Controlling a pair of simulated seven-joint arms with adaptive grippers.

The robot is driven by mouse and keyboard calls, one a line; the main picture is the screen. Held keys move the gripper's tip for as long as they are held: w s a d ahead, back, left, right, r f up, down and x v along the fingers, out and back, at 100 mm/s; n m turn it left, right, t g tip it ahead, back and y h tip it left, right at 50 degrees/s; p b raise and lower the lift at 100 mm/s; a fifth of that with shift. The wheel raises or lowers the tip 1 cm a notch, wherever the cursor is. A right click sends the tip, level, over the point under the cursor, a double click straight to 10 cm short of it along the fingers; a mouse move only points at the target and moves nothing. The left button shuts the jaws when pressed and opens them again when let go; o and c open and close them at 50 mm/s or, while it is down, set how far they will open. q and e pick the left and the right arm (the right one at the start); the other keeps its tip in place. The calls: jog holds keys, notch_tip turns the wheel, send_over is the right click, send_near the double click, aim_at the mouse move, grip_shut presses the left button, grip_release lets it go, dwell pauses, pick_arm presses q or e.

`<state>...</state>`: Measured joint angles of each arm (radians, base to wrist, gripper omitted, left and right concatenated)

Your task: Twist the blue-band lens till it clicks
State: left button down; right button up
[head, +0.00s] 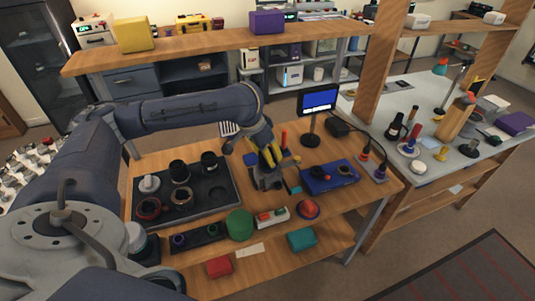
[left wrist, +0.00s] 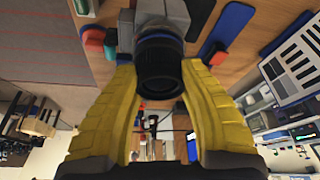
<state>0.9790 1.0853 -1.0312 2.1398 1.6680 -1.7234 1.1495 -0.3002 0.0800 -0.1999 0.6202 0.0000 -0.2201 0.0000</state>
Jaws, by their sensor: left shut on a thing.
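My left gripper (head: 268,158) has yellow fingers and reaches down to a grey camera body or mount (head: 265,180) near the middle of the workbench. In the left wrist view the blue-band lens (left wrist: 160,68) is a black ribbed barrel with a thin blue ring, seated against the grey body (left wrist: 162,12). The left gripper's fingers (left wrist: 160,80) are on both sides of the barrel and shut on it. In the head view the lens is mostly hidden by the fingers. Whether it has turned cannot be told. My right gripper is not in view.
A dark tray (head: 222,213) with black lens parts and rings lies left of the gripper. A blue mat (head: 318,186), a monitor (head: 318,101) and a red button (head: 308,207) stand to the right. A green cylinder (head: 239,223) and a teal box (head: 302,239) are in front.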

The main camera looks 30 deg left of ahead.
pick_arm(q)
jog(key=shift+m+h, duration=0.3)
jog(key=shift+m, duration=0.5)
jog(key=shift+m, duration=0.7)
jog(key=c, duration=0.7)
grip_release()
jog(key=v, duration=1.2)
jog(key=shift+w+a, duration=0.25)
jog(key=shift+a, duration=0.05)
